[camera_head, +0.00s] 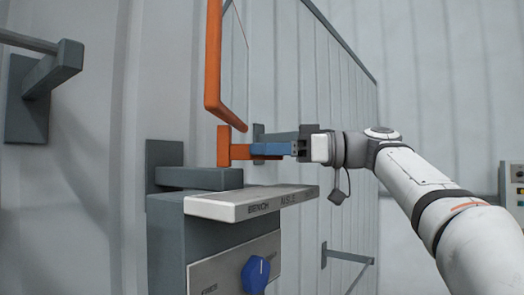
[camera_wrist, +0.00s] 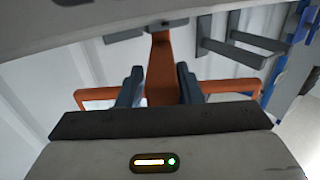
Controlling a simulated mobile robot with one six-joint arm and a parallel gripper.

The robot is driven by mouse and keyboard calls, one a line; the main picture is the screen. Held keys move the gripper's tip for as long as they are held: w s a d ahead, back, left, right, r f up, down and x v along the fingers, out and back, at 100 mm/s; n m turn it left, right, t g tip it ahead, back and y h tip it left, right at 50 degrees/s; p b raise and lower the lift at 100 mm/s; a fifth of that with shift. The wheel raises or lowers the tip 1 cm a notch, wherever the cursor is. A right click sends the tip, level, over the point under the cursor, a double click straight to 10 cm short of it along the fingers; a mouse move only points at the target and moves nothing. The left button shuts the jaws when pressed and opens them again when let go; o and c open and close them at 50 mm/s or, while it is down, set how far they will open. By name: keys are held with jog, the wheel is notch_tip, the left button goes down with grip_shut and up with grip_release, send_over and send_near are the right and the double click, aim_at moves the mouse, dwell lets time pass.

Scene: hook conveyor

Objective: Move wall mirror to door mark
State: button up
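The wall mirror (camera_head: 213,70) has an orange frame and stands upright at upper centre in the head view, its top cut off. An orange bar reaches out from its lower part; this bar shows in the wrist view (camera_wrist: 160,75). My gripper (camera_head: 268,149) has its blue fingers along both sides of the bar. In the wrist view the dark fingers of my gripper (camera_wrist: 161,84) lie close against it, with no clear gap. The bar's foot is just above a grey bracket arm (camera_head: 200,178); contact is unclear. A label plate (camera_head: 225,205) reads "BENCH" and "AISLE"; its last word is unreadable.
Below the label plate is a panel (camera_head: 215,275) with a blue knob (camera_head: 255,274). Another grey bracket (camera_head: 45,75) sticks out at upper left, and one more (camera_head: 345,257) at lower right. A control box (camera_head: 513,185) stands at the right edge.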

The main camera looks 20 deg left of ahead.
jog(key=shift+o, duration=1.3)
jog(key=shift+f, duration=0.1)
jog(key=shift+s, duration=0.15)
jog(key=d, duration=0.3)
jog(key=w+d+b, duration=0.1)
jog(key=d, duration=0.2)
jog(key=shift+w+d, duration=0.15)
jog(key=shift+d, duration=0.65)
